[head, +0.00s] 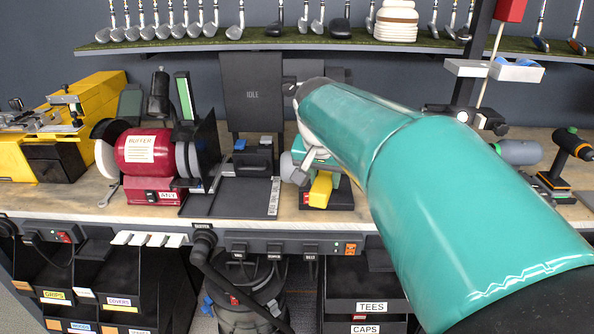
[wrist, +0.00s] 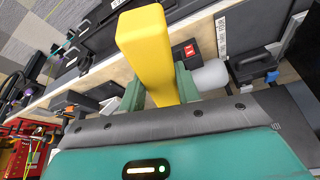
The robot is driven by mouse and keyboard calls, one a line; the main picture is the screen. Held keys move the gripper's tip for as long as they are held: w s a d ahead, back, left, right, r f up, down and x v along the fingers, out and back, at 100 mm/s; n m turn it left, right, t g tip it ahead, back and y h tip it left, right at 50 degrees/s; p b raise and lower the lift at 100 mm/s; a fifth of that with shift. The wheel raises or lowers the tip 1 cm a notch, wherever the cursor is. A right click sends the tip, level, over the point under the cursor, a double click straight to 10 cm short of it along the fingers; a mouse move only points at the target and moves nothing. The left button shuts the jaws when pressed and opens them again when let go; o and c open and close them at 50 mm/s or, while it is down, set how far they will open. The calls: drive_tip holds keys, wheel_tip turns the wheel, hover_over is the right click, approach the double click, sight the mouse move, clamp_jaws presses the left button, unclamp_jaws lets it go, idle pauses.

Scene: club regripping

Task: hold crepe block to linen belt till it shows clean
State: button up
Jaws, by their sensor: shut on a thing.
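A yellow block (head: 320,189), which I take for the crepe block, is held in my gripper (head: 316,166). In the wrist view the block (wrist: 145,45) sticks out lengthwise between the two green fingers of my gripper (wrist: 160,86), which is shut on it. The block is over or in front of a small machine with a black base (head: 340,198) and a pale grey roller (wrist: 211,75). I cannot make out the linen belt; the block and my arm cover much of that machine. Whether the block touches anything there cannot be told.
A red buffer (head: 150,150) with wheels stands left of the gripper. A dark panel reading IDLE (head: 252,90) stands behind. A black tray (head: 228,197) lies between. A club rack (head: 270,44) runs along the back. The bench's front edge (head: 90,212) is close below.

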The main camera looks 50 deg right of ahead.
drive_tip(key=shift+a+r, duration=0.1)
drive_tip(key=shift+a, duration=0.05)
drive_tip(key=w+d, duration=0.5)
drive_tip(key=d, duration=0.1)
idle(0.5)
drive_tip(key=shift+w+d, duration=0.45)
idle(0.8)
drive_tip(key=shift+s, duration=0.2)
drive_tip(key=shift+w+a, duration=0.1)
drive_tip(key=shift+w, duration=0.2)
drive_tip(key=shift+s+d, duration=0.25)
idle(0.4)
drive_tip(key=shift+w+a, duration=0.25)
drive_tip(key=shift+w, duration=0.05)
idle(1.6)
drive_tip(key=shift+s, duration=0.1)
